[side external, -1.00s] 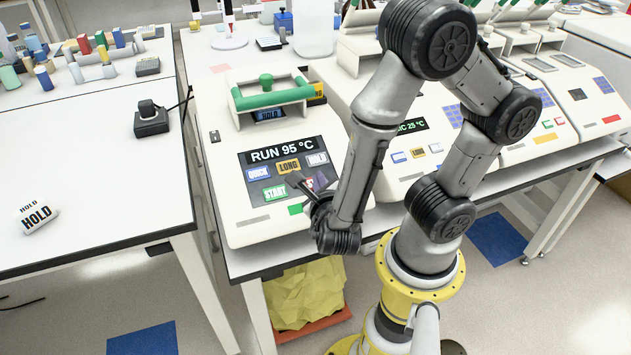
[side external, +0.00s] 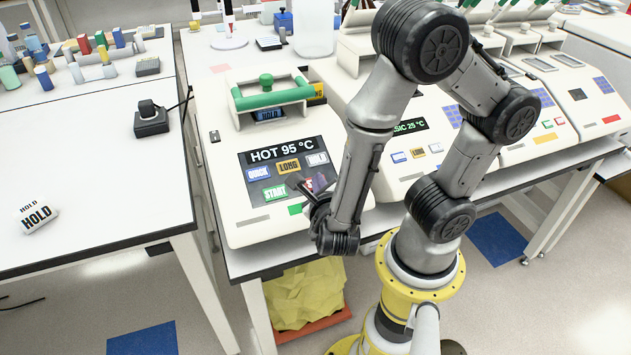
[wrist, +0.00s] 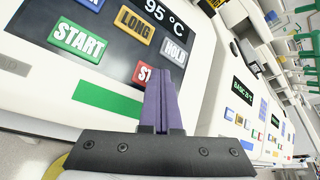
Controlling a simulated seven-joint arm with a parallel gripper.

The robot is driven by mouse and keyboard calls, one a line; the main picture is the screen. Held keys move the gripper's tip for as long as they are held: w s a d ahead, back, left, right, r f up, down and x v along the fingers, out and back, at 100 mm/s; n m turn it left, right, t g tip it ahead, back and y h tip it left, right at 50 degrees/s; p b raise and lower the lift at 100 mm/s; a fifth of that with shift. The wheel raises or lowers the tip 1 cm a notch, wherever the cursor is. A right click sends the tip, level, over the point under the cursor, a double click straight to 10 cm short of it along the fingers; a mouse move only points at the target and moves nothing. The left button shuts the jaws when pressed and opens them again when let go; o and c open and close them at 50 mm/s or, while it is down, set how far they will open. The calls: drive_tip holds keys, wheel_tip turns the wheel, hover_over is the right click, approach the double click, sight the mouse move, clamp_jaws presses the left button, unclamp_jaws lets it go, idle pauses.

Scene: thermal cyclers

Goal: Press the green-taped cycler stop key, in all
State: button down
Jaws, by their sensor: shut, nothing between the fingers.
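The green-taped cycler (side external: 245,215) stands on the bench left of my arm, with a green tape strip (wrist: 92,98) below its panel. Its display (side external: 281,153) reads HOT 95 °C. The red stop key (wrist: 142,74) is partly hidden behind my fingers in the wrist view; a bit of red (side external: 309,184) shows in the side view. My gripper (wrist: 173,72) is shut and empty, its tips over the panel's lower right, close to the stop key. I cannot tell whether they touch it.
The START (wrist: 77,39), LONG (wrist: 135,23) and HOLD (wrist: 174,51) keys lie close around the fingers. Another cycler (side external: 408,165), reading 25 °C, stands to the right. A green-handled lid (side external: 270,96) rises behind the panel.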

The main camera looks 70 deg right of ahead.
drive_tip(key=shift+r, duration=0.1)
drive_tip(key=shift+s+a+r, duration=0.2)
drive_tip(key=shift+s+r, duration=0.05)
drive_tip(key=shift+r, duration=0.35)
drive_tip(key=r, duration=0.1)
drive_tip(key=s+a+r, duration=0.1)
drive_tip(key=r, duration=0.2)
drive_tip(key=shift+s+a+r, duration=0.25)
drive_tip(key=shift+d, duration=0.15)
idle(0.6)
